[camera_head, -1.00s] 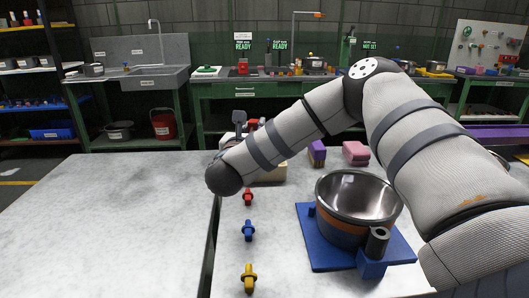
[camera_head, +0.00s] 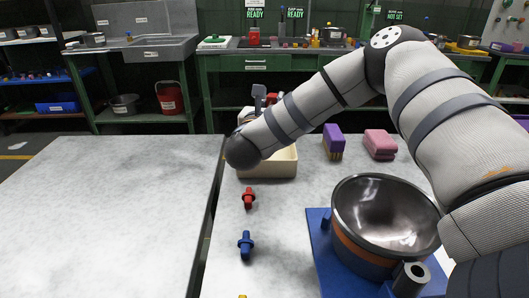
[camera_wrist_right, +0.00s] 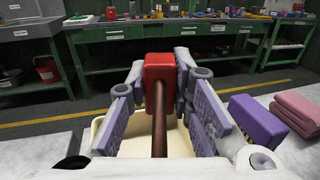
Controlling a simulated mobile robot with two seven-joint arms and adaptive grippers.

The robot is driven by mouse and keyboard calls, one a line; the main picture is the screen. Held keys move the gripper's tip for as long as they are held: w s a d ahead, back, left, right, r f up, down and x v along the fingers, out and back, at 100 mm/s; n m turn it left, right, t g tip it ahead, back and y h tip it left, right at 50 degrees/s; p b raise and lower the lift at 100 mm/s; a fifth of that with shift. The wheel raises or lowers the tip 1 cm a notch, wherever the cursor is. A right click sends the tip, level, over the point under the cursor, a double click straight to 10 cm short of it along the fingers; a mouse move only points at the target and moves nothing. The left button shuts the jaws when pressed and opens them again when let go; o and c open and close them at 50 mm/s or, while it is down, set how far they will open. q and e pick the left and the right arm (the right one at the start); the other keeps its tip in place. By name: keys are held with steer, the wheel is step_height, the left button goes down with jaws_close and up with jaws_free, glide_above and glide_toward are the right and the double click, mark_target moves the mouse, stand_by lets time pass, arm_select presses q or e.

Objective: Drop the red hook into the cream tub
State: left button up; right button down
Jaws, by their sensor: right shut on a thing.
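The cream tub (camera_head: 283,168) stands on the right-hand tabletop, partly covered by the arm. The tub's inside is largely hidden. My left gripper is not in view.
A metal pot (camera_head: 386,222) sits on a blue base (camera_head: 318,237). The left tabletop (camera_head: 110,215) is clear.

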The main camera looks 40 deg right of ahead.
step_height(320, 180, down, 4)
steer(key=shift+r+b, duration=0.2)
steer(key=shift+b, duration=0.25)
steer(key=shift+r, duration=0.1)
steer(key=c, duration=1.3)
jaws_free()
steer(key=shift+c, duration=0.2)
steer(key=v, duration=1.2)
